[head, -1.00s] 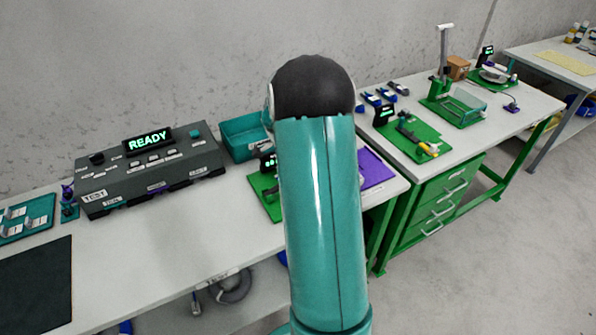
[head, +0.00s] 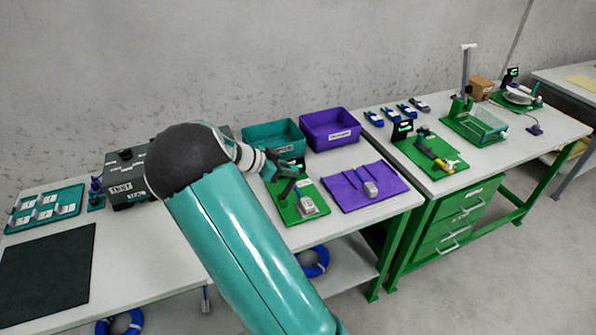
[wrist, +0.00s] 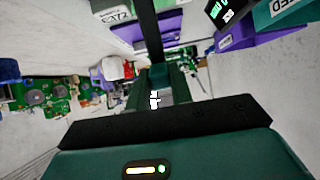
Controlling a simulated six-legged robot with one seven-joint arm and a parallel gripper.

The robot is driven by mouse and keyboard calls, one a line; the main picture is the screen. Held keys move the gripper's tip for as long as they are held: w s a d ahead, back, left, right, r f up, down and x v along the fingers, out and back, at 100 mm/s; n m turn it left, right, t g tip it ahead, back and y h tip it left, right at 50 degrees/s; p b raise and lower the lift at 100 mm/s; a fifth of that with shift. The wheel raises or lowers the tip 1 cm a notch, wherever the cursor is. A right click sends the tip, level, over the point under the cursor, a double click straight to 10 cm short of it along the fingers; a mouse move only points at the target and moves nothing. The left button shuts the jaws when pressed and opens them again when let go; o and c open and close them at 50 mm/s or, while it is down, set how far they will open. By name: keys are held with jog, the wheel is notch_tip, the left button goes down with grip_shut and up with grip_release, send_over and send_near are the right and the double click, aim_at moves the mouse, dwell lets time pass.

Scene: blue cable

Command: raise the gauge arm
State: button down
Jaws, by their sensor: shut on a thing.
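My gripper (head: 284,175) is over the green board (head: 318,214) on the near bench, beside a small display. In the wrist view my gripper (wrist: 158,76) is shut at the lower end of a dark upright bar (wrist: 148,35), which I take to be the gauge arm. The bar runs up out of the top of the wrist view. The contact itself is small and dark. A grey block (head: 308,207) sits at the front of the green board, just beyond my gripper. My arm hides the board's left side.
A purple mat (head: 345,195) with a grey-and-blue piece lies to the right. Teal (head: 262,137) and purple (head: 330,125) bins stand behind. A dark console (head: 125,185) is partly hidden at left. A second bench (head: 490,160) holds other green fixtures.

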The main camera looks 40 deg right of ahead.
jog(key=w+a+f+g+h, duration=0.1)
jog(key=w+a+g+h, duration=0.1)
jog(key=a+h, duration=0.4)
jog(key=shift+f+v, duration=0.25)
jog(key=shift+v, duration=0.9)
jog(key=c, duration=1.2)
grip_release()
jog(key=shift+f, duration=0.1)
jog(key=shift+c, duration=0.2)
